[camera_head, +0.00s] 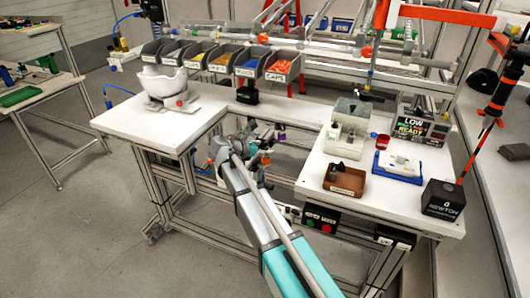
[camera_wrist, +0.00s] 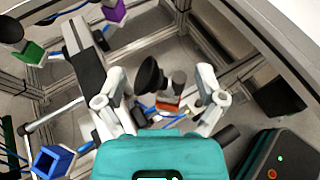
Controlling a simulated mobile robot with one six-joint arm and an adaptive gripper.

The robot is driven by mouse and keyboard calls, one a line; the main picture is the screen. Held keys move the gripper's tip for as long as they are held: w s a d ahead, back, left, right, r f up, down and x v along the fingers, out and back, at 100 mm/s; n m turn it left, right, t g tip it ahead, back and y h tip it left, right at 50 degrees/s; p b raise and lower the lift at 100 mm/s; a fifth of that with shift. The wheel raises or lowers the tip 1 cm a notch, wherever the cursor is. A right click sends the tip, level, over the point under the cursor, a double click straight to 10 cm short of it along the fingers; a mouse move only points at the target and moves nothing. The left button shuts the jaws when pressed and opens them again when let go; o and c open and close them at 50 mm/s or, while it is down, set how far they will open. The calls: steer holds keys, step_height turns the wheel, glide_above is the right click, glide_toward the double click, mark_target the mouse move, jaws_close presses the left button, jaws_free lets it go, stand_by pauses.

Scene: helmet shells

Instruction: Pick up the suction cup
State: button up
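My gripper (camera_wrist: 160,82) is open, its two light grey fingers spread apart in the wrist view. A black, round cup-shaped piece (camera_wrist: 150,76), which looks like a suction cup, shows between the fingers, beside a grey part with an orange-red base. I see no finger contact with it, and I cannot tell its depth or what it is fixed to. In the head view my gripper (camera_head: 246,142) is low in the gap between the two white worktops. Small black pieces (camera_head: 338,167) sit in a brown bin (camera_head: 348,183) on the right worktop; they are too small to identify.
The left worktop (camera_head: 135,122) bears a white helmet shell (camera_head: 163,82) on a stand. Labelled parts bins (camera_head: 248,64) line the back. The right worktop (camera_head: 375,205) holds a grey box, a blue-white tray (camera_head: 398,166) and a black box (camera_head: 442,199). Metal frame bars surround my gripper.

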steer(key=c, duration=0.8)
steer(key=shift+r, duration=0.15)
step_height(320, 180, up, 2)
steer(key=p, duration=0.2)
steer(key=shift+r+p, duration=0.1)
steer(key=shift+p, duration=0.2)
steer(key=s+r+p, duration=0.1)
steer(key=r+p, duration=0.1)
steer(key=s+a+r+p, duration=0.1)
steer(key=s+r+p, duration=0.2)
steer(key=r+p, duration=0.1)
steer(key=shift+s+a+r+p, duration=0.25)
steer(key=shift+s+r+p, duration=0.1)
steer(key=shift+r+p, duration=0.05)
steer(key=s+a+r+p, duration=0.1)
steer(key=s, duration=0.2)
steer(key=s+a+r+p, duration=0.1)
steer(key=s, duration=0.1)
steer(key=s+a+r+p, duration=0.1)
steer(key=s, duration=0.2)
steer(key=shift+s+r+p, duration=0.35)
